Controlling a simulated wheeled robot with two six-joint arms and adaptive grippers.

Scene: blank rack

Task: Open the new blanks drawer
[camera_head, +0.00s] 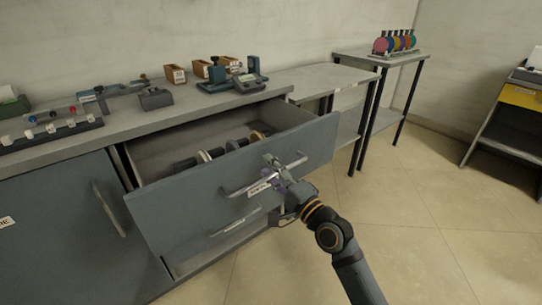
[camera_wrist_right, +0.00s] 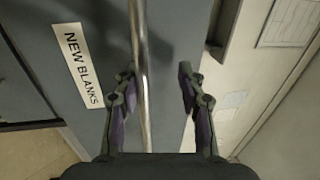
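The new blanks drawer (camera_head: 180,207) is pulled well out of the grey bench, and several dark rolls or cylinders with pale discs (camera_head: 205,156) show inside it. Its metal bar handle (camera_head: 238,191) runs across the front; the NEW BLANKS label (camera_wrist_right: 78,64) is beside the bar in the wrist view. My right gripper (camera_head: 279,173) is at the right part of the handle. In the wrist view its fingers (camera_wrist_right: 157,78) are apart, with the handle bar (camera_wrist_right: 142,60) between them, nearer the left finger. Contact cannot be told. My left gripper is out of view.
A second drawer or cupboard front with a handle (camera_head: 108,209) is on the left. Tools and small wooden boxes (camera_head: 176,74) stand on the bench top. A side table (camera_head: 331,77) and a stand with coloured discs (camera_head: 394,43) are behind. Tiled floor (camera_head: 430,195) is clear at right.

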